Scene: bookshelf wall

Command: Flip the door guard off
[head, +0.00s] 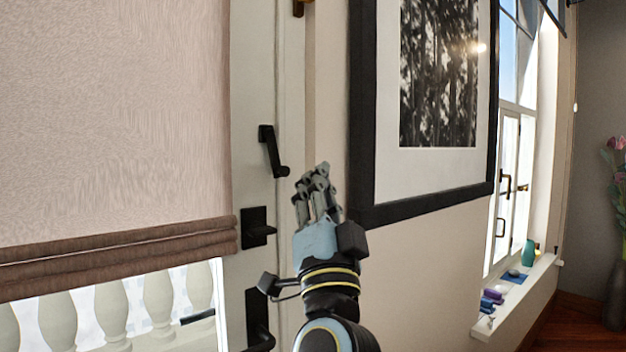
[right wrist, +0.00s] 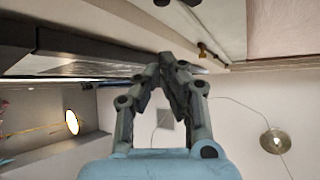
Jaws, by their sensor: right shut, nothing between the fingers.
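The door guard (head: 272,150) is a black swing bar with a knob at its lower end. It is mounted on the edge of the white door (head: 262,85) and hangs down, slightly tilted. My right gripper (head: 320,172) is shut and empty, pointing up, and appears just right of the guard's knob, with a small gap in the head view. Whether they touch in depth cannot be told. In the right wrist view the shut fingertips (right wrist: 166,62) meet at the centre, and a dark piece shows at the top edge. My left gripper is not in view.
A black-framed picture (head: 362,120) hangs on the wall close to the right of my gripper. A black latch plate (head: 257,228) and a door handle (head: 260,325) sit below the guard. A brown-trimmed blind (head: 110,120) covers the door's left. A windowsill with small objects is farther right.

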